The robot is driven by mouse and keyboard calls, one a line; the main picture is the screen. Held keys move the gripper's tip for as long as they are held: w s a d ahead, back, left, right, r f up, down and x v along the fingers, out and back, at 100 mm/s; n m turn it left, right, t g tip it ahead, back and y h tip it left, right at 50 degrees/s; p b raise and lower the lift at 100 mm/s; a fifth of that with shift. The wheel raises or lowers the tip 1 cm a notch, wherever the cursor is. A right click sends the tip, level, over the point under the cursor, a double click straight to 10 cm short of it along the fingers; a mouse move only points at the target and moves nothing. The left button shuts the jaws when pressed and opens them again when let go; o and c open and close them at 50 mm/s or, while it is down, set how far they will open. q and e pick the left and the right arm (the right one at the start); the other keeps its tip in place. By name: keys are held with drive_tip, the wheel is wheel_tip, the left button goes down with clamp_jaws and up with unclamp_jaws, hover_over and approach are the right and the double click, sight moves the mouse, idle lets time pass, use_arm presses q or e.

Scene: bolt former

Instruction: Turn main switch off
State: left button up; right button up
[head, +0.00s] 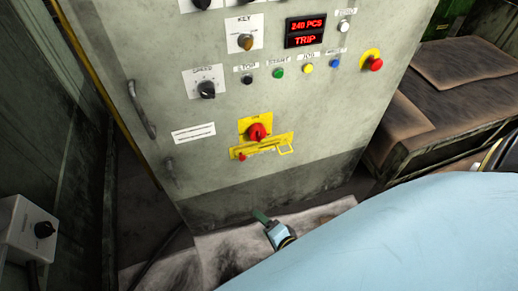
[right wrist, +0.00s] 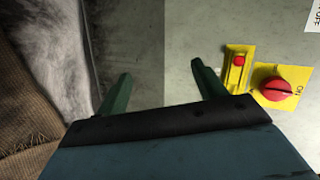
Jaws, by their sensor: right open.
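The main switch is a red rotary knob (head: 257,132) on a yellow plate, low on the grey control cabinet. It also shows at the right of the right wrist view (right wrist: 277,88), where the plate's "ON" lettering is beside the knob. A yellow hasp piece with a small red knob (head: 241,156) sits just below; it also shows in the right wrist view (right wrist: 239,60). My right gripper (head: 261,215) is below the switch in the head view, apart from it. In the right wrist view its two green fingers (right wrist: 162,68) are spread and empty. My left gripper is not in view.
A handle (head: 141,110) projects at the cabinet's left edge. A brown-topped bench (head: 464,70) stands right.

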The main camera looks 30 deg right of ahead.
drive_tip(key=w+d+r+m+t+h+b, duration=0.25)
drive_tip(key=w+r+m+t+b, duration=0.2)
drive_tip(key=r+m, duration=0.65)
drive_tip(key=m+h+b, duration=0.3)
drive_tip(key=m+h, duration=0.1)
drive_tip(key=m, duration=0.7)
approach(259, 138)
drive_tip(key=x, duration=0.8)
drive_tip(key=shift+w, duration=0.35)
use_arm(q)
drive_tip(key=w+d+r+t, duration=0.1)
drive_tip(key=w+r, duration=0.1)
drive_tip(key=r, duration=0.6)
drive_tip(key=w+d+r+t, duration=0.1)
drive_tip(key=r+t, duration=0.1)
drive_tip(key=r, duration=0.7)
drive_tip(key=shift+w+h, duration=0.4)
use_arm(e)
drive_tip(key=shift+w+d, duration=0.2)
drive_tip(key=shift+w, duration=0.25)
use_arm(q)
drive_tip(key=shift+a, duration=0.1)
use_arm(e)
drive_tip(key=shift+n, duration=0.3)
drive_tip(key=c, duration=1)
